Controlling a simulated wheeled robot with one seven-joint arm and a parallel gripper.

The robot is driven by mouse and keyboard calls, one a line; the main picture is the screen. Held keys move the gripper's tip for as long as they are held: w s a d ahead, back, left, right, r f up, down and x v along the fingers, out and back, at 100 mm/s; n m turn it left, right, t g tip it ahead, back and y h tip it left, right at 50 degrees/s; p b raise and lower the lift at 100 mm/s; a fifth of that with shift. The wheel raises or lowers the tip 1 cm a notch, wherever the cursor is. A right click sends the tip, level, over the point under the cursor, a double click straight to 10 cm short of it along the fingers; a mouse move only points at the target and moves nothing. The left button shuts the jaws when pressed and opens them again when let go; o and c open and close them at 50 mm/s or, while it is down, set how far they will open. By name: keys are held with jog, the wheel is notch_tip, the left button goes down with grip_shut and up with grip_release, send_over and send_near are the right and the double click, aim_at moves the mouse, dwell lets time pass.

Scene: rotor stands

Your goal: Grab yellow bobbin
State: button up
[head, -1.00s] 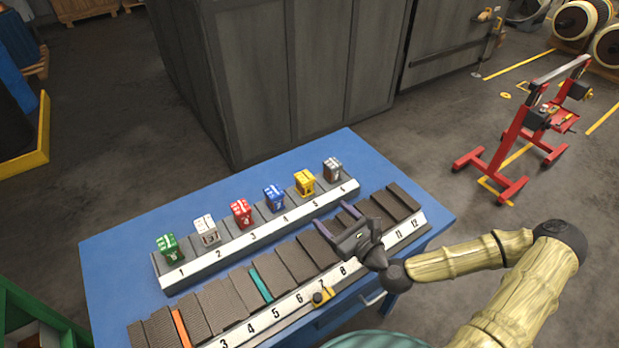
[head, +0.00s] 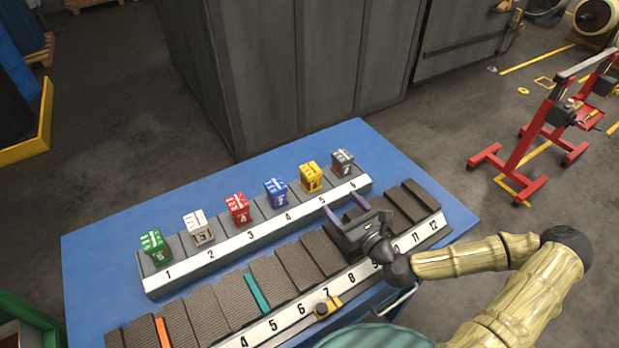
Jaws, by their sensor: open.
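The yellow bobbin (head: 311,177) stands upright on the back numbered rack (head: 262,243), at slot 5. It sits between the blue bobbin (head: 275,191) on its left and the grey bobbin (head: 343,162) on its right. My gripper (head: 346,207) is open and empty. Its two purple-grey fingers point toward the back rack, in front of and slightly right of the yellow bobbin, apart from it in the picture. Whether the fingertips touch the rack cannot be told.
Green (head: 155,247), white (head: 198,228) and red (head: 237,208) bobbins stand at slots 1 to 3. The front rack (head: 290,338) holds ribbed dark pads and lies under my gripper. A yellow-black object (head: 327,308) rests on its front edge. The blue table (head: 110,235) is bare at left.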

jog(key=shift+w+a+r, duration=0.1)
jog(key=shift+w, duration=0.15)
jog(key=p, duration=0.4)
send_near(307, 165)
jog(key=x, duration=0.4)
jog(key=shift+w, duration=0.4)
jog(key=shift+a, duration=0.1)
jog(key=shift+w+a+p, duration=0.35)
jog(key=shift+w+p, duration=0.1)
jog(key=shift+p, duration=0.3)
jog(key=p+x, duration=0.2)
jog(key=x, duration=0.1)
jog(key=shift+a, duration=0.2)
jog(key=shift+w+a, duration=0.15)
jog(key=shift+w, duration=0.25)
jog(key=shift+c, duration=0.2)
